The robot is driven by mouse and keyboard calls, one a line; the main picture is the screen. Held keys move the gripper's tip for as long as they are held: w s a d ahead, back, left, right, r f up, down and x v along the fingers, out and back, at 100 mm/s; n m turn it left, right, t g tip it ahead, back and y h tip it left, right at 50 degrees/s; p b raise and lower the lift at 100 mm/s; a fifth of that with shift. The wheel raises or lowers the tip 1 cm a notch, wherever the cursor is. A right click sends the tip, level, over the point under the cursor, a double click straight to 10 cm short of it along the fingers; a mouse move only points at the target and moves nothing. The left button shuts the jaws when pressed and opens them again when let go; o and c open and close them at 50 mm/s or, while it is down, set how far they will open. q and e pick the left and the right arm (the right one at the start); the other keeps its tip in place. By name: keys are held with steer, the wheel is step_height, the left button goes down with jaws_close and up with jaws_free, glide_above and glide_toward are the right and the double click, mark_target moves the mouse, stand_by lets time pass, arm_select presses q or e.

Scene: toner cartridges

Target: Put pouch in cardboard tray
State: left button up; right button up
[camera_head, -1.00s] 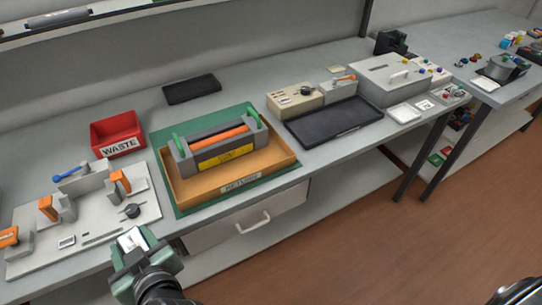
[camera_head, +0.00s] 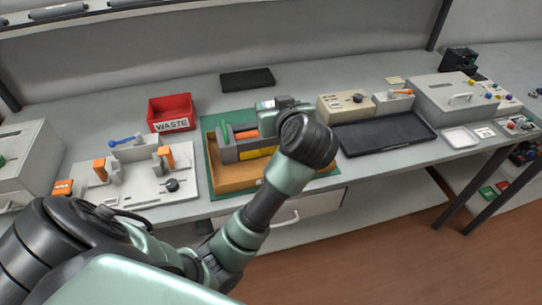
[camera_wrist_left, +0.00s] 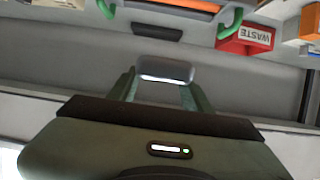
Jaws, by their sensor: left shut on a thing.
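The cardboard tray (camera_head: 235,184) stands on a green mat on the bench. It holds a grey toner cartridge (camera_head: 228,152) with an orange roller, green handles and a yellow label. My left gripper (camera_head: 275,105) is over the right part of the tray, and my forearm hides the tray's right side. In the left wrist view, the gripper's green fingers (camera_wrist_left: 165,88) are shut on a small silver-grey pouch (camera_wrist_left: 165,69). The cartridge shows at that view's top edge. The pouch is hard to make out in the head view. My right gripper is out of view.
A red WASTE bin (camera_head: 171,112) stands left of the tray, behind a white fixture (camera_head: 140,185) with orange clamps. A black tray (camera_head: 385,135) and beige box (camera_head: 345,105) are at the right. A flat black pad (camera_head: 246,78) lies behind.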

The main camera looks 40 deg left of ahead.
arm_select(q)
step_height(320, 180, down, 14)
steer(key=shift+f+b, duration=0.1)
steer(key=shift+b, duration=0.75)
step_height(320, 180, down, 5)
steer(key=shift+r+b, duration=0.1)
steer(key=shift+b, duration=0.25)
steer(key=shift+s+f, duration=0.1)
steer(key=shift+f, duration=0.15)
